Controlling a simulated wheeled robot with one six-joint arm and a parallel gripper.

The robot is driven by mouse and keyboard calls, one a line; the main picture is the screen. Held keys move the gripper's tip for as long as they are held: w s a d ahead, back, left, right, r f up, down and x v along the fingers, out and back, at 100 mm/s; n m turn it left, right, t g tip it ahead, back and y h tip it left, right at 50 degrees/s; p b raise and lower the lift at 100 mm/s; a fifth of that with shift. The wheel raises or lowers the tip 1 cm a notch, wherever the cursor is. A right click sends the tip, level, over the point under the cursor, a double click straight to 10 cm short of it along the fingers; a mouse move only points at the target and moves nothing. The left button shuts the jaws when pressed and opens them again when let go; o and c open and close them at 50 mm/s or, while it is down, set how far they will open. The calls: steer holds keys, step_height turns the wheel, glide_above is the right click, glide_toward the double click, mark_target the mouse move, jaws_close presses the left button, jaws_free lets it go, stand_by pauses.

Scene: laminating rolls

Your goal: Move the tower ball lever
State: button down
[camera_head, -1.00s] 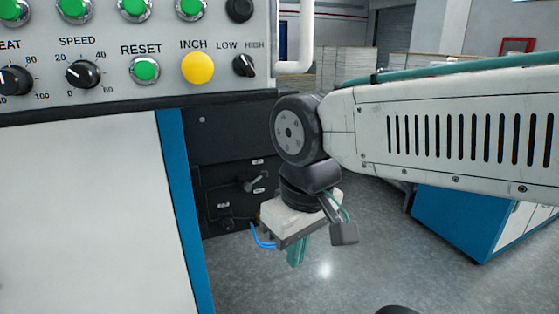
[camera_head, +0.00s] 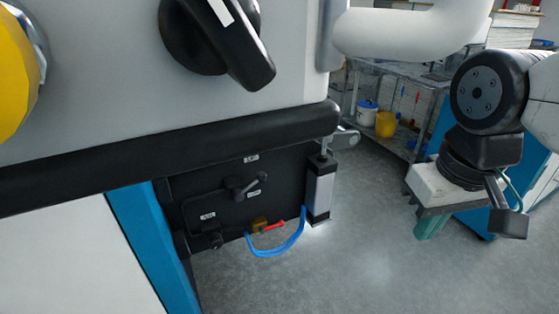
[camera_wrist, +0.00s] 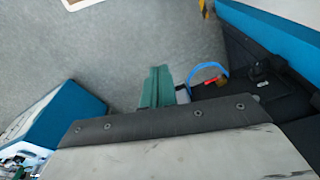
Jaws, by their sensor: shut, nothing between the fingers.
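A small red lever (camera_head: 273,227) sits on a brass valve (camera_head: 259,224) low on the dark side panel of the machine, with blue hose beside it. The red lever also shows in the wrist view (camera_wrist: 211,81). Higher on that panel is a black lever (camera_head: 244,188) with a rounded end. I cannot tell from markings which one is the tower ball lever; the small labels are unreadable. My gripper (camera_head: 430,230) has green fingers, points down, and is shut and empty. It hangs right of the panel, apart from both levers. In the wrist view my gripper (camera_wrist: 157,86) is left of the red lever.
A grey upright cylinder (camera_head: 319,190) stands at the panel's right edge, between the levers and my gripper. Blue hose (camera_head: 275,250) loops below. The machine's control housing (camera_head: 110,130) overhangs above. Grey floor (camera_head: 350,270) is clear between panel and gripper. A blue cabinet (camera_wrist: 62,115) stands opposite.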

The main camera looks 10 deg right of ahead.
steer(key=w+a+r+n+t, duration=0.1)
steer(key=w+a+r+n, duration=0.3)
steer(key=w+a+n, duration=0.7)
steer(key=w+a+n+t, duration=0.1)
steer(key=w+a+n, duration=0.9)
steer(key=a+n, duration=0.3)
steer(key=shift+w+r+n+t, duration=0.2)
steer(key=shift+n+t, duration=0.1)
steer(key=shift+n, duration=0.4)
steer(key=shift+a, duration=0.1)
